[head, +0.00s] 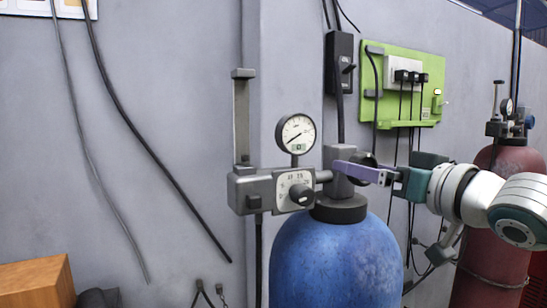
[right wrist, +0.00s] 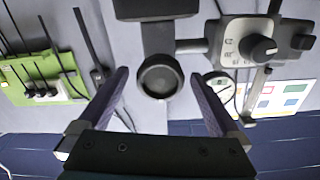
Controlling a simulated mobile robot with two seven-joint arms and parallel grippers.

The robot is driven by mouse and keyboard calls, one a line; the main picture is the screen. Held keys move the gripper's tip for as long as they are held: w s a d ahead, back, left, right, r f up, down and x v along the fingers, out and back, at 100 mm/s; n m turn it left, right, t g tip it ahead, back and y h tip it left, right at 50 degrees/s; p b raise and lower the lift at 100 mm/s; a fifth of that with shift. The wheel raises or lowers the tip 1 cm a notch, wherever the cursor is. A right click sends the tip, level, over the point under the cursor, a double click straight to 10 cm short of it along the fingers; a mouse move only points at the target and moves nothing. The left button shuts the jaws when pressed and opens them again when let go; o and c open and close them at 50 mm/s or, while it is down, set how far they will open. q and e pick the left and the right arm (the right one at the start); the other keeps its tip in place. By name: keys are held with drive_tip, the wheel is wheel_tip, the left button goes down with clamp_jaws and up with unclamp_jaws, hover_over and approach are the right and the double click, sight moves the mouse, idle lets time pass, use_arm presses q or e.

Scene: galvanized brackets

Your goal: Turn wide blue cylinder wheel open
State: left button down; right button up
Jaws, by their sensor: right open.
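The wide blue cylinder (head: 335,262) stands upright against the wall, with a dark collar and a grey valve block on top. Its dark round wheel (right wrist: 160,77) faces the camera in the right wrist view. In the head view the wheel (head: 369,158) is partly hidden behind a purple finger. My right gripper (head: 345,167) comes in from the right at the valve. In the right wrist view its two fingers are open, one on each side of the wheel, with visible gaps. Whether the fingertips reach past the wheel is hard to tell. My left gripper is not in view.
A round gauge (head: 296,134) and a grey regulator box with a dial (head: 294,190) sit left of the valve. A green board (head: 402,85) with plugs and cables hangs behind. A dark red cylinder (head: 497,225) stands at the right. An orange-brown box (head: 35,283) is at lower left.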

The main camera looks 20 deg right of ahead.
drive_tip(key=shift+w, duration=0.6)
drive_tip(key=shift+c, duration=0.3)
drive_tip(key=shift+a, duration=0.1)
drive_tip(key=c, duration=1.3)
